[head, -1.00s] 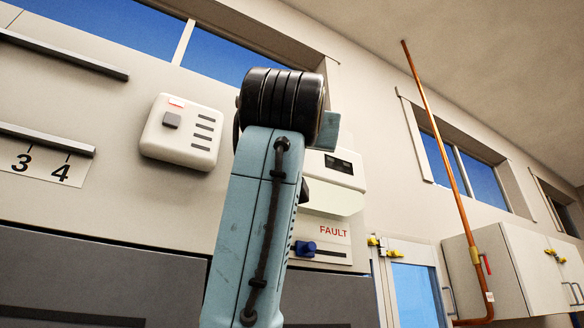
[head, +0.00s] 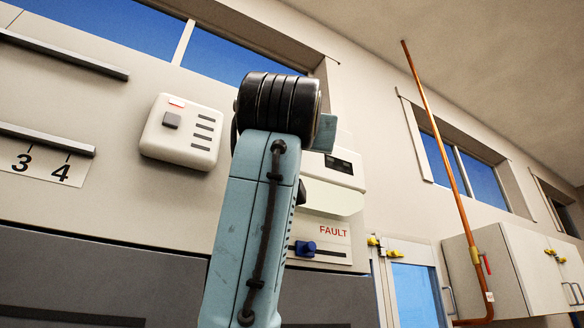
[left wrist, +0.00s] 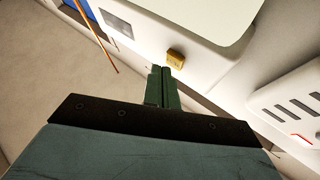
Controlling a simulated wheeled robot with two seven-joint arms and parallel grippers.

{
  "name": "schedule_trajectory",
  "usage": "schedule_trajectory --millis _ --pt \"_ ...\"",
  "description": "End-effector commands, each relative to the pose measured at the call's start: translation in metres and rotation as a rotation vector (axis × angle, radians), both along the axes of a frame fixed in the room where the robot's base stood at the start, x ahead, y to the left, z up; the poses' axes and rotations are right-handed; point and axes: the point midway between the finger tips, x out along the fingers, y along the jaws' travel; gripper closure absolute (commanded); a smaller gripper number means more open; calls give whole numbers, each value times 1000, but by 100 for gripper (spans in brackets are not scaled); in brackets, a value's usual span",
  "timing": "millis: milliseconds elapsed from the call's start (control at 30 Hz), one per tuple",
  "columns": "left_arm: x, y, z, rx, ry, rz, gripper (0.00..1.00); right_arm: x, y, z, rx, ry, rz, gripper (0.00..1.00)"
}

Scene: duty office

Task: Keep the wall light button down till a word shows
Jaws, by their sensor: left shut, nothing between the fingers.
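The wall light (head: 333,188) is a white box with a pale lower cover and a small dark display (head: 340,163); no word is readable on it. My arm hides its left part in the head view. In the left wrist view the wall light (left wrist: 205,18) fills the top, with a small brownish-yellow button (left wrist: 176,54) on its edge. My left gripper (left wrist: 161,69) is shut and empty, its fingertips close beside the button; I cannot tell whether they touch it. In the head view its fingers are hidden behind my arm. My right gripper is not in view.
A panel marked FAULT (head: 320,239) with a blue slider knob (head: 305,248) sits below the light. A copper pipe (head: 440,140) and a cabinet (head: 515,270) stand right.

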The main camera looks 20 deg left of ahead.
Motion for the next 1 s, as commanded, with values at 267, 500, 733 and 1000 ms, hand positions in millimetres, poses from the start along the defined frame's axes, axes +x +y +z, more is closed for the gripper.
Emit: schedule_trajectory --millis 267,500,733,1000 --pt "2 2 0 0 1 0 100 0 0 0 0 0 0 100" --pt "2 3 0 0 1 0 100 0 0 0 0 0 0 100" --pt "4 5 0 -1 2 0 100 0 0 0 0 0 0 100" --pt "6 8 0 -1 2 0 100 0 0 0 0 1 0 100"
